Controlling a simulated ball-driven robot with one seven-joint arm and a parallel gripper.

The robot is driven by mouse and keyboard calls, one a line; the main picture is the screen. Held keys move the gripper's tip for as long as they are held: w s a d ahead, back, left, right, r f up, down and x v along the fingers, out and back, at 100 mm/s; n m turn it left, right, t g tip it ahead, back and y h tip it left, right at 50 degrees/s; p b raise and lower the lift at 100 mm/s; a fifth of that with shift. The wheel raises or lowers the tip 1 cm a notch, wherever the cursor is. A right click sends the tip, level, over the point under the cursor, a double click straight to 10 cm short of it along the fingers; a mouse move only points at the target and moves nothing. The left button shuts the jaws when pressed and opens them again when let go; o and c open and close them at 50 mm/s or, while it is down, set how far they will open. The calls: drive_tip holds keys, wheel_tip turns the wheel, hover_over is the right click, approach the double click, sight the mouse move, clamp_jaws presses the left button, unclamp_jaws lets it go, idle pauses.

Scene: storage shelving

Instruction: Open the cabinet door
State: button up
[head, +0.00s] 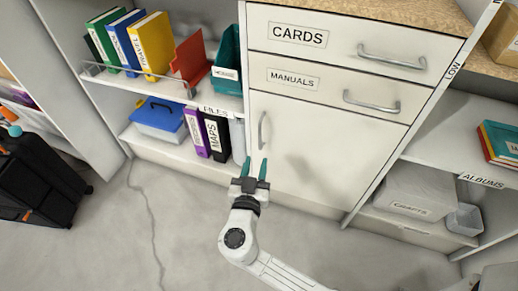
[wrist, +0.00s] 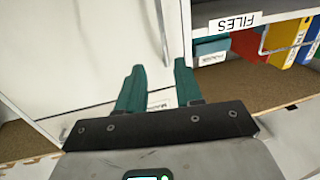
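The white cabinet door (head: 320,150) is below the CARDS and MANUALS drawers in the head view and looks shut. Its upright silver handle (head: 262,130) is near the door's left edge. My gripper (head: 256,163) has two teal fingers, spread apart with nothing between them. It is just below the handle in the head view, pointing towards the cabinet. In the wrist view, the handle (wrist: 163,30) shows beyond the open fingertips (wrist: 160,66); no contact is visible. The door (wrist: 80,55) fills the left side of that view.
The MANUALS drawer (head: 330,90) and CARDS drawer (head: 350,45) above have bar handles. Left shelves hold books, binders and a blue box (head: 158,118). An open shelf unit with a CRAFTS box (head: 415,192) stands right. A black case (head: 40,180) stands far left. Floor in front is clear.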

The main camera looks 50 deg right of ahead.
sight(260, 136)
drive_tip(key=x, duration=0.7)
drive_tip(key=b+x, duration=0.1)
drive_tip(key=x, duration=0.2)
drive_tip(key=shift+w+d, duration=0.15)
drive_tip(key=shift+w, duration=0.3)
clamp_jaws()
idle(1.0)
